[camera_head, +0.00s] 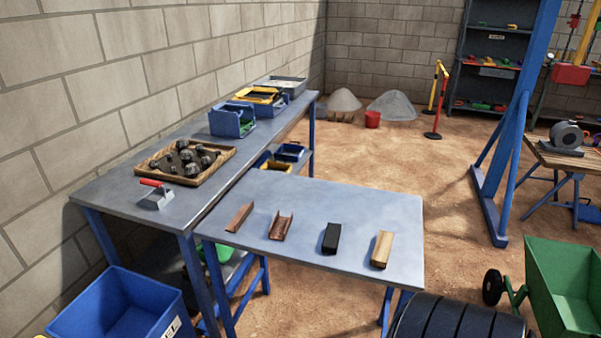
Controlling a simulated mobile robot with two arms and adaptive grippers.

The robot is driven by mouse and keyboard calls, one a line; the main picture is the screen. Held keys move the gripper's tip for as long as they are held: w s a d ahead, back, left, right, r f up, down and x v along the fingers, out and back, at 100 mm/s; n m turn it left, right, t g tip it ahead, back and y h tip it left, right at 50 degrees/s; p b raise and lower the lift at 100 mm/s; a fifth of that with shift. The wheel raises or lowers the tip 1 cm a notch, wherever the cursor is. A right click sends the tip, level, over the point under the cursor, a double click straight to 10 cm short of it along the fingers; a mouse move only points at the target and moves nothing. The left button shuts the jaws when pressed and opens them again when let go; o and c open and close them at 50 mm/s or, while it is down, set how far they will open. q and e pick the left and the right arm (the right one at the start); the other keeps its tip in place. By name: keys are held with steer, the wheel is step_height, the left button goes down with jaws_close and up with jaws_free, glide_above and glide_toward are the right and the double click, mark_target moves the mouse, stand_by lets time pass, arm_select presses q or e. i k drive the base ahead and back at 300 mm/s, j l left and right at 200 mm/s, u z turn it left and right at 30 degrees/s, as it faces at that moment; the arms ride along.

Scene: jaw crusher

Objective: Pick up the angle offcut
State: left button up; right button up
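Several short pieces lie in a row on the grey front table (345,200). The leftmost is a rusty brown piece (239,218) that looks like the angle offcut, lying at a slant. To its right is a rusty piece with raised sides (281,227), like a channel. Then come a black block (331,238) and a light wooden block (382,249) near the right end. The pieces lie apart from each other. Neither of my grippers is in view.
A long bench along the wall holds a wooden tray (150,169) of dark lumps, a red-handled trowel (157,196) and blue bins (232,121). A blue crate (90,303) stands front left. A green barrow (562,285) and dark ribbed shape (460,318) are front right.

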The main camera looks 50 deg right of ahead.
mark_target(240, 215)
steer(key=z, duration=1.25)
steer(key=l+u, duration=0.15)
steer(key=u, duration=0.3)
steer(key=l+u, duration=0.2)
steer(key=u, duration=0.3)
steer(key=l+u, duration=0.15)
steer(key=u, duration=0.3)
steer(key=k+l+u, duration=0.1)
steer(key=u, duration=0.35)
steer(key=k+l, duration=0.1)
